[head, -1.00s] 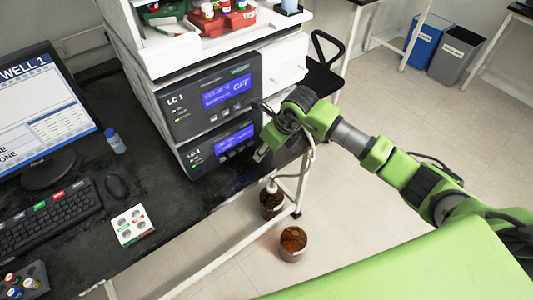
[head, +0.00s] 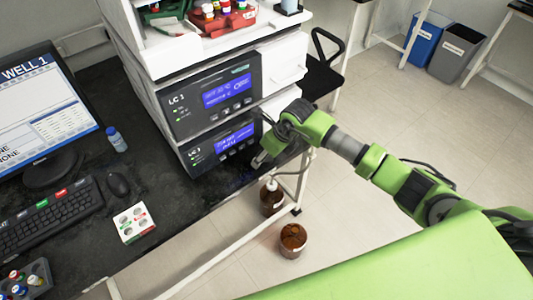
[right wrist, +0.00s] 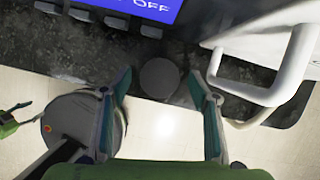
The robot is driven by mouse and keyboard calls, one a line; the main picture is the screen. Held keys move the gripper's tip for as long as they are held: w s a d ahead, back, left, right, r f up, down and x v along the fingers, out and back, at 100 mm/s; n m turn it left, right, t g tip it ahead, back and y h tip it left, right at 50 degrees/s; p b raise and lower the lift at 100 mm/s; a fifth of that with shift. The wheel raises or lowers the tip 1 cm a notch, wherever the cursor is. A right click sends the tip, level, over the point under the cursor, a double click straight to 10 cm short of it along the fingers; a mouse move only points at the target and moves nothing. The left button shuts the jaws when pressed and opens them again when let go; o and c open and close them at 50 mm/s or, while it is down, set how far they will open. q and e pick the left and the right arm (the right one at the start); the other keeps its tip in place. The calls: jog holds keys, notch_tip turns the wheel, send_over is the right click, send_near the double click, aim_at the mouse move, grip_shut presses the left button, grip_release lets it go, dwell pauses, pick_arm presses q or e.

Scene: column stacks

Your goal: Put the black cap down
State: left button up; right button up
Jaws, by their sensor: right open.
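The black cap (right wrist: 158,78) shows in the right wrist view as a dark grey round disc. It appears to lie flat on the black bench top (right wrist: 60,55), close to its front edge. My right gripper (right wrist: 160,76) is open, with one finger on each side of the cap and visible gaps between. In the head view my right gripper (head: 262,160) is low in front of the lower LC unit (head: 222,145), and the cap cannot be made out there.
A white tube handle (right wrist: 270,92) stands just right of the fingers. Brown bottles (head: 272,197) (head: 293,240) stand below the bench edge. A white vial tray (head: 133,223), mouse (head: 118,185) and keyboard (head: 50,220) lie left on the bench, with clear bench between tray and units.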

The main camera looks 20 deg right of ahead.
jog(key=shift+r, duration=0.25)
jog(key=b+v, duration=0.1)
jog(key=v, duration=1.1)
jog(key=shift+f, duration=0.15)
